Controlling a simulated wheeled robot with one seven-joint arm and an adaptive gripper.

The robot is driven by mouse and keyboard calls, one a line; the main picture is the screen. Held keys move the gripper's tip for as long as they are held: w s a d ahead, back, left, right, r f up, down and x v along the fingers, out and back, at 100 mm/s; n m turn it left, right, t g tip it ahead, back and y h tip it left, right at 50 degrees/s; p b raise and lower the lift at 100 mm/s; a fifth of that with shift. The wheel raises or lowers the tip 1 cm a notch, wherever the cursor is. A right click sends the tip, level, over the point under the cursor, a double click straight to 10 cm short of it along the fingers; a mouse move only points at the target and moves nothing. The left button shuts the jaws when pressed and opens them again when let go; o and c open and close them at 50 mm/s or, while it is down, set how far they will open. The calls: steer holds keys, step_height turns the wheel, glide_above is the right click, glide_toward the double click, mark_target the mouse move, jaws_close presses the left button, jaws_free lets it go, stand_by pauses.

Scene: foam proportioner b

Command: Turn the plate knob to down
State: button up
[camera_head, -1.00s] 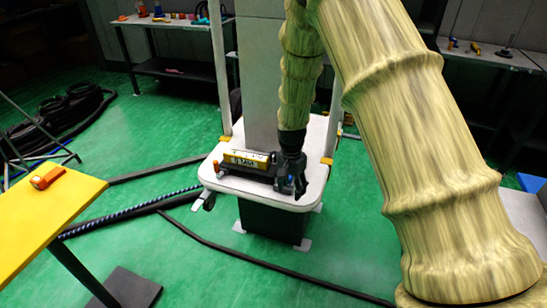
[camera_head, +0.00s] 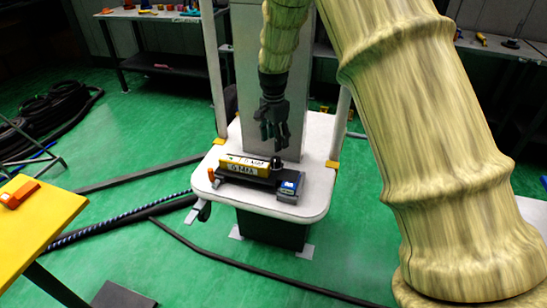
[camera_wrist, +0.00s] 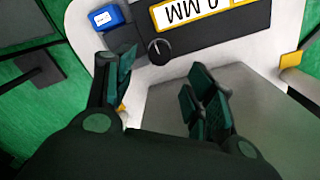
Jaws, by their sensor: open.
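The proportioner is a black plate (camera_head: 248,176) with a yellow label block (camera_head: 240,165), lying on a white platform. A small dark round plate knob (camera_head: 277,163) sits near the plate's right end. In the wrist view the knob (camera_wrist: 159,51) shows a thin white mark near its top edge; the plate (camera_wrist: 200,40) and the yellow-framed label (camera_wrist: 200,12) lie behind it. My gripper (camera_head: 277,143) points down just above and behind the knob. In the wrist view my gripper (camera_wrist: 162,75) is open, its fingers apart on either side of the knob's line, holding nothing. Contact is not visible.
A blue box (camera_head: 289,186) sits at the plate's right end and an orange piece (camera_head: 211,175) at its left. A grey column (camera_head: 236,70) rises behind the platform (camera_head: 315,190). A yellow table (camera_head: 40,220) stands at left; hoses cross the green floor.

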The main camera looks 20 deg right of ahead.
mark_target(276, 159)
step_height(276, 159, down, 9)
steer(key=shift+s+d+r, duration=0.1)
stand_by(0.3)
steer(key=shift+c, duration=0.3)
steer(key=c, duration=0.9)
